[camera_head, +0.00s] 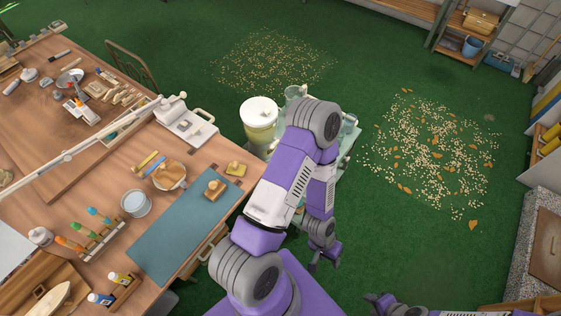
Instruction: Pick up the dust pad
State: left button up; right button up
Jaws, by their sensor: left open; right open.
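A small yellow pad with a knob on top (236,169) lies on the wooden workbench beyond the blue-grey mat (180,236). A brown wooden block with a knob (214,189) sits on the mat's far right part. I cannot tell for sure which of these two is the dust pad. My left arm rises in the middle and bends down, so my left gripper (322,262) hangs open and empty to the right of the bench. My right gripper (378,302) is open at the bottom edge, partly cut off, away from both pads.
Debris (430,150) lies on the green floor.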

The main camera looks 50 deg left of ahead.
aim_at(234, 167)
jog(key=z, duration=0.2)
jog(key=i, duration=0.85)
jog(key=u, duration=3.75)
